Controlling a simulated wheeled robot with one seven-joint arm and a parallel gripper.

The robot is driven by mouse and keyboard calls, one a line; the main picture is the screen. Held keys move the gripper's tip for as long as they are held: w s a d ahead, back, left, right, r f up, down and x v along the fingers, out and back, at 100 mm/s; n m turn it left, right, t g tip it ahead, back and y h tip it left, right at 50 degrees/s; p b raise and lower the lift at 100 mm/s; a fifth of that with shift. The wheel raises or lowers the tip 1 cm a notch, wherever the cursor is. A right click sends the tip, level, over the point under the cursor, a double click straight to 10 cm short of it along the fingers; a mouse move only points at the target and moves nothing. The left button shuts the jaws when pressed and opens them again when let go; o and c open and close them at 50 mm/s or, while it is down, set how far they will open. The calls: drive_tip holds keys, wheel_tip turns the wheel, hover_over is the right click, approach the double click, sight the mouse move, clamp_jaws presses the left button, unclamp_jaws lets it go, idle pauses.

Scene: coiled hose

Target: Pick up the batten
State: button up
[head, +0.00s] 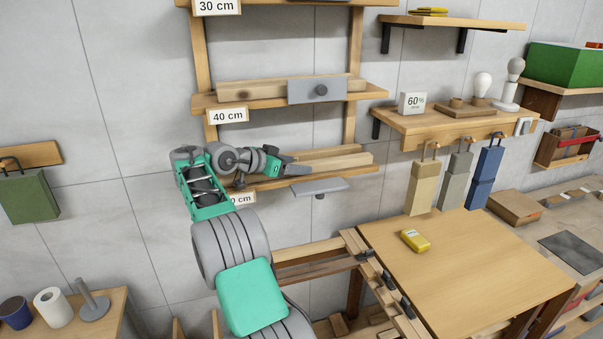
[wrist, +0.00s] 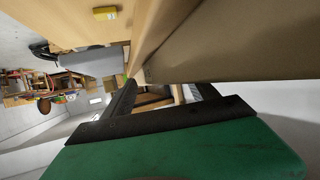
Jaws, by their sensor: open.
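Wooden battens (head: 335,162) lie on the lower shelf of the wall rack in the head view, below the 40 cm label. My gripper (head: 298,170) is at the left part of these battens, with its jaws open. A long brown timber piece (wrist: 215,45) runs close past my gripper (wrist: 168,92) in the wrist view. The dark fingers are apart there, and I cannot tell whether either touches the wood. My gripper and wrist hide the left part of the lower shelf's load. Another batten (head: 250,88) lies on the shelf above, partly behind a grey plate.
The upper grey plate (head: 317,90) stands upright with a knob; a lower grey plate (head: 320,187) lies flat, jutting out from the lower shelf. A wooden table (head: 470,265) with a yellow device (head: 414,240) stands at right. Hanging blocks (head: 422,187) are right of the rack.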

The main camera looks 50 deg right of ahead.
drive_tip(key=shift+w+a+r, duration=0.1)
drive_tip(key=shift+w+a, duration=0.05)
drive_tip(key=shift+a, duration=0.25)
drive_tip(key=shift+c, duration=0.3)
clamp_jaws()
